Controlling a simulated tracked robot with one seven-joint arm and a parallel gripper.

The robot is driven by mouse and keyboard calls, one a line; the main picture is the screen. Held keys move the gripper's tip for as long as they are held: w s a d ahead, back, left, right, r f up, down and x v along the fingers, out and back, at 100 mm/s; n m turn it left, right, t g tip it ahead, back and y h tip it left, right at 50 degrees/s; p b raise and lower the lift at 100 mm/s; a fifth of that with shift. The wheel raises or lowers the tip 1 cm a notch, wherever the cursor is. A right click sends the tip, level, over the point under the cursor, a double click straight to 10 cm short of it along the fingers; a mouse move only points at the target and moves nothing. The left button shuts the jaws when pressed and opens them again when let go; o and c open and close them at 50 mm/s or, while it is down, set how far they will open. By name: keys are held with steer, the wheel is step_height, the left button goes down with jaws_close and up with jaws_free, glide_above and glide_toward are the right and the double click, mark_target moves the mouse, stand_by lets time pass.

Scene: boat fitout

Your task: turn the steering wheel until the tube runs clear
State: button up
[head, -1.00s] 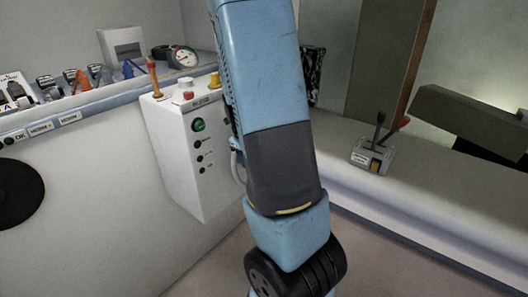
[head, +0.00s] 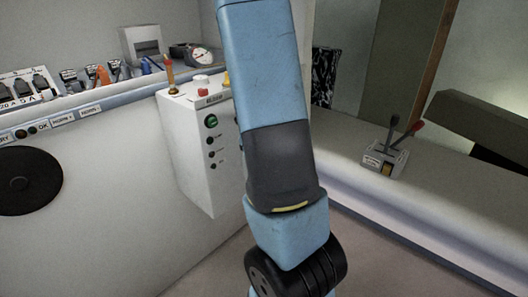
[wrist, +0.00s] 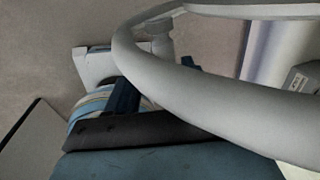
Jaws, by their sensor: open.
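In the wrist view, a thick light-grey curved rim (wrist: 200,98), which looks like the steering wheel, sweeps very close across the picture. Its far arc crosses the top, and a pale rounded piece shows inside it. Only part of it shows; its hub is not clear. The head view does not show the wheel. No tube can be made out in either view. My gripper's fingers do not show in either view; in the head view my arm rises out of the top edge. I cannot tell whether the gripper touches the rim.
A white control box (head: 207,160) with a green button stands left of my arm. A round black disc (head: 28,181) is on the left wall. A lever box (head: 384,158) sits on the right bench (head: 350,158).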

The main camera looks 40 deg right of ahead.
step_height(320, 180, up, 14)
steer(key=a, duration=0.2)
steer(key=shift+s+f, duration=0.15)
steer(key=shift+f, duration=0.1)
steer(key=shift+c, duration=0.5)
